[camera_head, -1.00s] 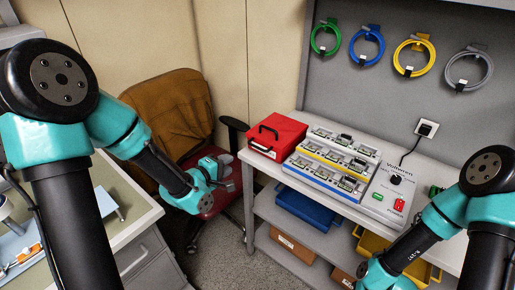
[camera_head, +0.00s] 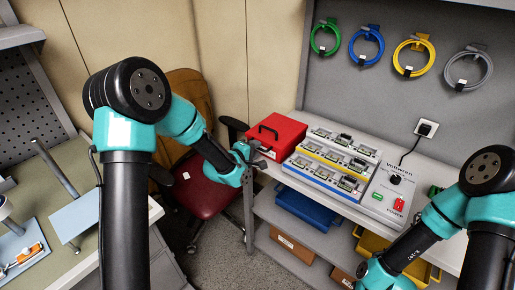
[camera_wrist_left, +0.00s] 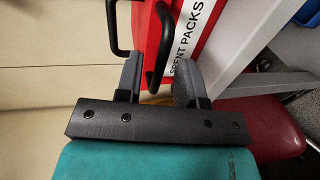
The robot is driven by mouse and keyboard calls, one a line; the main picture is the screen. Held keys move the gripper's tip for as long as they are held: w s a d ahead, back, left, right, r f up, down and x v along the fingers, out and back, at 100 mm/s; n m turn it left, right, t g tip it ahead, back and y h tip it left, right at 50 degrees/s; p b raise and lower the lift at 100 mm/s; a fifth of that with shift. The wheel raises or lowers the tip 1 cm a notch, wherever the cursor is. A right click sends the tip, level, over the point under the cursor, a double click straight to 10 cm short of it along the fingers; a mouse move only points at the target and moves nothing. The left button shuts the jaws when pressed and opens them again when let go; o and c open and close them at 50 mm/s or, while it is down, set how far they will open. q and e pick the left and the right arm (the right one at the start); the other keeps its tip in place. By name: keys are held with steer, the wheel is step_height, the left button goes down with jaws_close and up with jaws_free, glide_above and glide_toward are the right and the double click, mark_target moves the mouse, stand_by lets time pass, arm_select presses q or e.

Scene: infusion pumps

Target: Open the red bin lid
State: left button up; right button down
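The red bin (camera_head: 287,128) stands at the left end of the shelf bench, its lid down. One black handle (camera_head: 267,131) is on its top; in the left wrist view that handle (camera_wrist_left: 111,28) is at the upper left. A second black handle (camera_wrist_left: 161,45) is on the front face, beside the white "SPENT PACKS" label (camera_wrist_left: 187,55). My left gripper (camera_head: 262,156) is at the bin's front left edge. In the left wrist view its fingers (camera_wrist_left: 158,78) are apart, with the front handle's end between them; I cannot tell whether they touch it.
Racks of small devices (camera_head: 332,160) stand right beside the bin, then a power unit (camera_head: 388,190). A blue bin (camera_head: 305,207) sits on the lower shelf. A red chair (camera_head: 205,192) stands left of the bench, below my left arm.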

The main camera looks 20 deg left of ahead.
arm_select(q)
steer(key=shift+x, duration=0.95)
jaws_close()
